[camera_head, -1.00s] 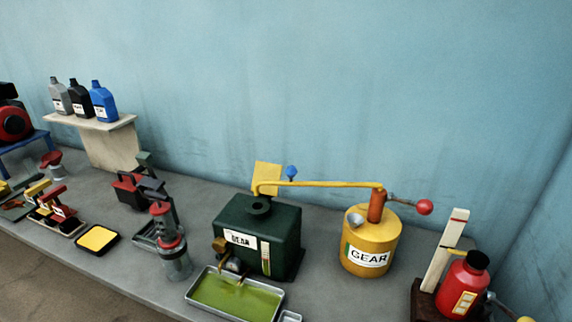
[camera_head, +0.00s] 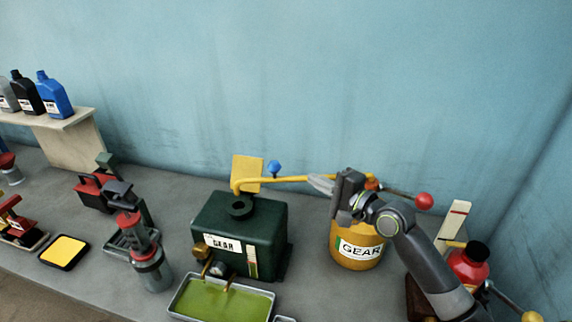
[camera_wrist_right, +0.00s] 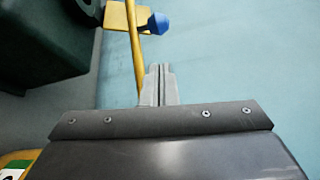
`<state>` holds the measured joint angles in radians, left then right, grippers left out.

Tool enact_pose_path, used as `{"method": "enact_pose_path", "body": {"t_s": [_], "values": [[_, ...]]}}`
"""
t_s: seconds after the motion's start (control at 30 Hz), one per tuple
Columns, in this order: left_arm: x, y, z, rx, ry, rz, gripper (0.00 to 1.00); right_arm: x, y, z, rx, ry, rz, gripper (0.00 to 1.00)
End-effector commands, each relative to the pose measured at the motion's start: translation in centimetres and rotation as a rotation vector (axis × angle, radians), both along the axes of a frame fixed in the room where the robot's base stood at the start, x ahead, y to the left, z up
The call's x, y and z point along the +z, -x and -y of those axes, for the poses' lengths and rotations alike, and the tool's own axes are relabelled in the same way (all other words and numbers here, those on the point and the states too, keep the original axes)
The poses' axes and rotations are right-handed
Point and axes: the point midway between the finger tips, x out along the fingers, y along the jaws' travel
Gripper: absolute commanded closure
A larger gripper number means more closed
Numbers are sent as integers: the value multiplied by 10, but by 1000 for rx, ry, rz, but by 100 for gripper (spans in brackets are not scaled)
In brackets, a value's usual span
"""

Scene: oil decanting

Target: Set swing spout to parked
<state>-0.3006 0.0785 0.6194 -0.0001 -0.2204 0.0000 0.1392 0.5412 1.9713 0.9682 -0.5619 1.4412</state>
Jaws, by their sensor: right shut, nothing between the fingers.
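The yellow swing spout (camera_head: 290,180) runs from the top of the yellow GEAR drum pump (camera_head: 352,247) leftward, its hooked end above the filler opening of the dark green GEAR tank (camera_head: 262,228). My right gripper (camera_head: 318,184) is shut and empty beside the spout, near its pump end, and hides part of the pump head. In the right wrist view the shut fingertips (camera_wrist_right: 159,70) stand next to the spout tube (camera_wrist_right: 134,50); I cannot tell whether they touch. A blue knob (camera_head: 274,168) stands behind the spout near a yellow plate (camera_head: 247,172). My left gripper is out of view.
A green-filled tray (camera_head: 222,301) sits in front of the tank. A red-handled glass vessel (camera_head: 148,262) stands left of it. The wall is close behind the bench (camera_head: 312,285).

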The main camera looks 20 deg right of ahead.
Motion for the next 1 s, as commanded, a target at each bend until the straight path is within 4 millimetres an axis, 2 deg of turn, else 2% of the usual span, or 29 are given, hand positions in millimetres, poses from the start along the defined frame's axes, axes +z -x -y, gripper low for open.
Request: {"method": "enact_pose_path", "body": {"t_s": [0.27, 0.37, 0.7, 1.0], "values": [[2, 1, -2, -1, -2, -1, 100, 0, -5, -2, -1, 1, -1, 100], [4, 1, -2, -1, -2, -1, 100, 0, -15, -7, -1, -1, 0, 100], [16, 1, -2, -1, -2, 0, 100, -3, -66, -32, 0, 0, -1, 100], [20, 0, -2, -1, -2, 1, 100, -6, -88, -43, 1, 4, 0, 100]]}}
